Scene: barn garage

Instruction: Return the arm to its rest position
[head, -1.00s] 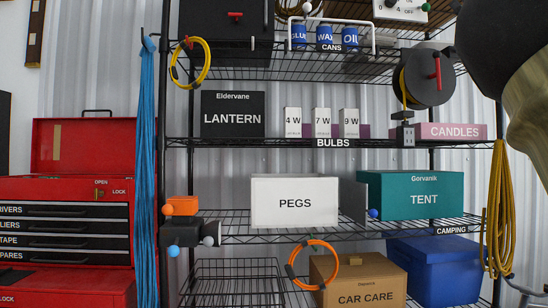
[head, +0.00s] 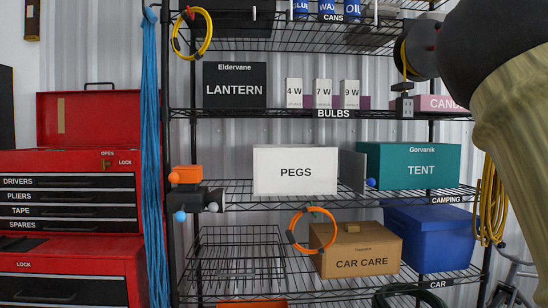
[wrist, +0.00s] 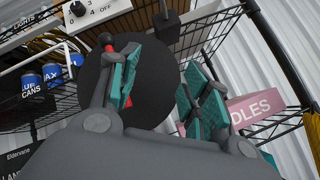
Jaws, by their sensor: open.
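I cannot tell how far the fingers are from the reel. In the head view the reel (head: 412,52) is partly hidden by my arm.
The wire shelf rack holds a white pegs box (head: 295,170), a teal tent box (head: 410,167), a blue bin (head: 428,238) and a car care box (head: 358,250). Yellow cord (head: 488,205) hangs at its right side. A red tool chest (head: 70,262) stands left, beside hanging blue rope (head: 152,170).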

